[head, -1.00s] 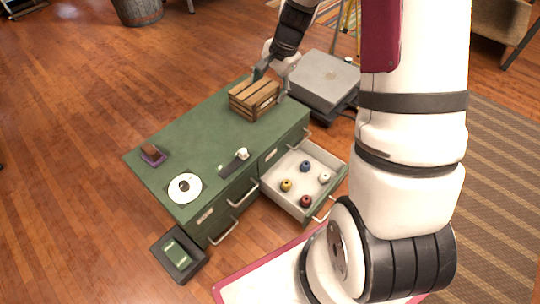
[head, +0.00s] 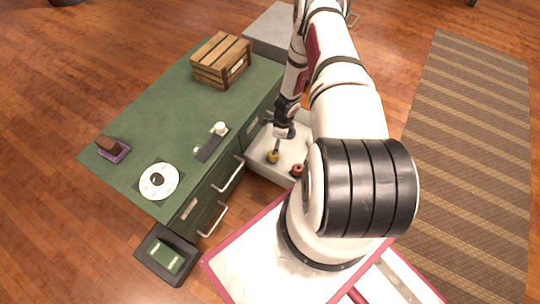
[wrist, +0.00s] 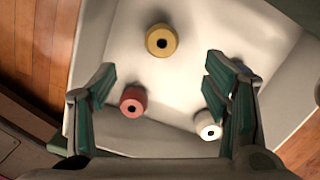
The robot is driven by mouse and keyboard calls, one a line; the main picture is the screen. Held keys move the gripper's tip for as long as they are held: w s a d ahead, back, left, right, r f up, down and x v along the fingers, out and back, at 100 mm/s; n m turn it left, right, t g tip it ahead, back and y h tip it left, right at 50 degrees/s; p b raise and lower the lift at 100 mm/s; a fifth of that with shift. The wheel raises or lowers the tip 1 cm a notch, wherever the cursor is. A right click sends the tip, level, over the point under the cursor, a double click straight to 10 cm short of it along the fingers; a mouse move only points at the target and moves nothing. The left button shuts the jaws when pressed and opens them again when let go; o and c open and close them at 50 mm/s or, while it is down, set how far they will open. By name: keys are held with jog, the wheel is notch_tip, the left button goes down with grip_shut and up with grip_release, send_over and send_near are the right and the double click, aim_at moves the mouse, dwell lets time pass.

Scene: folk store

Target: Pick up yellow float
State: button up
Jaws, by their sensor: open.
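The yellow float (head: 272,157) rests in the open drawer (head: 262,171). In the wrist view the yellow float (wrist: 161,40) is a short round piece with a dark central hole, lying beyond the fingertips and between their lines. My gripper (wrist: 160,72) is open and empty, its fingers wide apart over the drawer. In the head view my gripper (head: 279,141) is above the drawer near the yellow float, and my arm hides much of the drawer.
A red float (wrist: 133,101) lies by the left finger and a white float (wrist: 207,125) by the right finger. The drawer walls surround them. The green cabinet top (head: 190,120) bears a wooden crate (head: 220,61). A dark tray (head: 150,262) lies on the floor.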

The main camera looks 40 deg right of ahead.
aim_at(273, 156)
jog(key=f+b, duration=0.1)
jog(key=f, duration=0.2)
jog(key=f+b, duration=0.1)
jog(key=f, duration=0.1)
jog(key=f+b, duration=0.1)
jog(key=f, duration=0.2)
jog(key=shift+w+a+f, duration=0.3)
jog(key=shift+w+a, duration=0.05)
jog(key=shift+w+f+b, duration=0.15)
jog(key=shift+f+b, duration=0.5)
jog(key=shift+f, duration=0.7)
jog(key=shift+w+f+b, duration=0.1)
jog(key=shift+f+b, duration=0.55)
jog(key=shift+f, duration=0.65)
jog(key=shift+r, duration=0.1)
jog(key=c, duration=1.3)
